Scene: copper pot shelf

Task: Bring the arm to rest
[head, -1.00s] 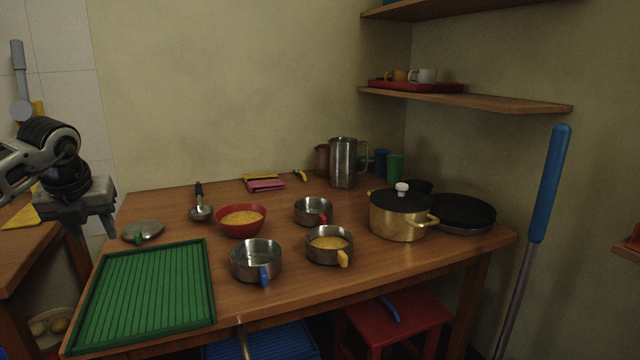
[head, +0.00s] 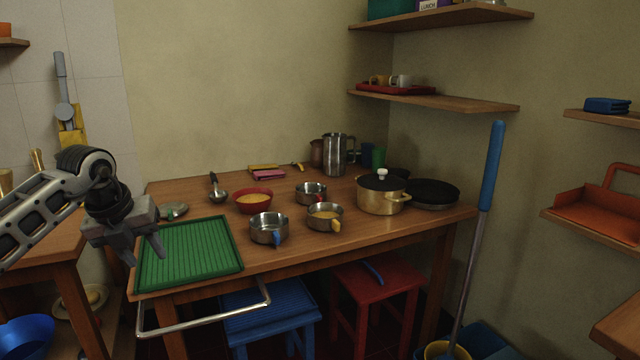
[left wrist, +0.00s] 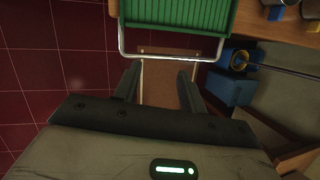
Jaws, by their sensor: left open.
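My left gripper (head: 143,252) is at the left of the head view, in front of the table's left end and beside the green ribbed tray (head: 190,253). It is open with nothing between its fingers. In the left wrist view the two fingers (left wrist: 158,85) stand apart, and the tray (left wrist: 178,12) with the metal rail shows beyond them at the top. My right gripper is in neither view.
The wooden table (head: 300,240) holds several pots, a red bowl (head: 253,200) and a metal pitcher (head: 334,155). A metal rail (head: 205,325) juts out at its front left. Blue (head: 268,318) and red (head: 378,282) stools stand under it. A blue-handled mop (head: 491,165) leans at the right.

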